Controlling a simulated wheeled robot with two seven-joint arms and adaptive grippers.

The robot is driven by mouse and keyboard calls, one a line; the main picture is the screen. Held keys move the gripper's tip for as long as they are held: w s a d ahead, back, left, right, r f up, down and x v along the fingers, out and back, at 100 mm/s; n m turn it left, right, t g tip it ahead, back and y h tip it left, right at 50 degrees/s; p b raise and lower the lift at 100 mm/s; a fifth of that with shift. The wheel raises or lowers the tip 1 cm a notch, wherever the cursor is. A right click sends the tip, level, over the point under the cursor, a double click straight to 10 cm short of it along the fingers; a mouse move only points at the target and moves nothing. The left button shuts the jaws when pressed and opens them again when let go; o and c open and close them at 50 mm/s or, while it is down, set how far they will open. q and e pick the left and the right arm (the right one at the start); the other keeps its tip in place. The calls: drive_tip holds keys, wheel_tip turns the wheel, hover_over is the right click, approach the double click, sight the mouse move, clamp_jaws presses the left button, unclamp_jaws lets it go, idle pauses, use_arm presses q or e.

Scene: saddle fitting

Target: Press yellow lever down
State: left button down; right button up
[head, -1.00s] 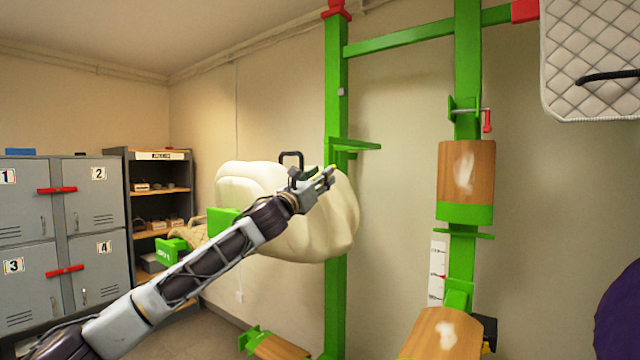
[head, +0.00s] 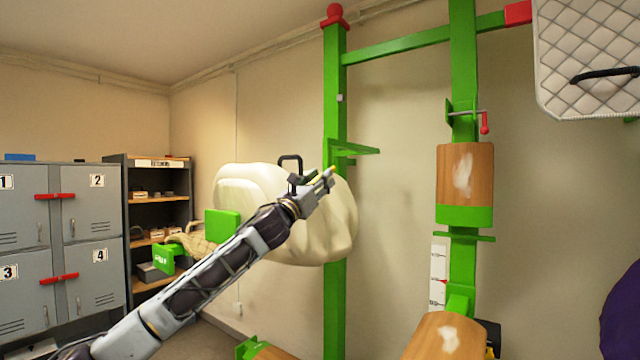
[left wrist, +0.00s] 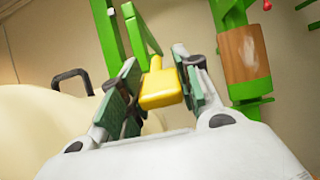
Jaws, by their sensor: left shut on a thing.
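The yellow lever (left wrist: 160,88) is a blocky handle on a thin yellow stem, between the two finger pads of my left gripper (left wrist: 158,92) in the left wrist view. My left gripper is shut on it. In the head view, my left gripper (head: 322,183) is in front of the cream padded body and the green post (head: 335,90). Only a small yellow tip (head: 331,170) shows there. The lever's mount is mostly hidden. My right gripper is not in view.
A cream padded body (head: 245,190) with a black handle (head: 290,162) is behind my left arm. Wooden rollers (head: 465,175) sit on a second green post to the right. Grey lockers (head: 95,230) and a shelf (head: 160,195) stand at the left. A quilted pad (head: 590,60) hangs upper right.

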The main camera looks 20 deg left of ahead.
use_arm(q)
drive_tip(key=shift+f, duration=0.15)
drive_tip(key=c, duration=1)
unclamp_jaws()
drive_tip(key=v, duration=1.2)
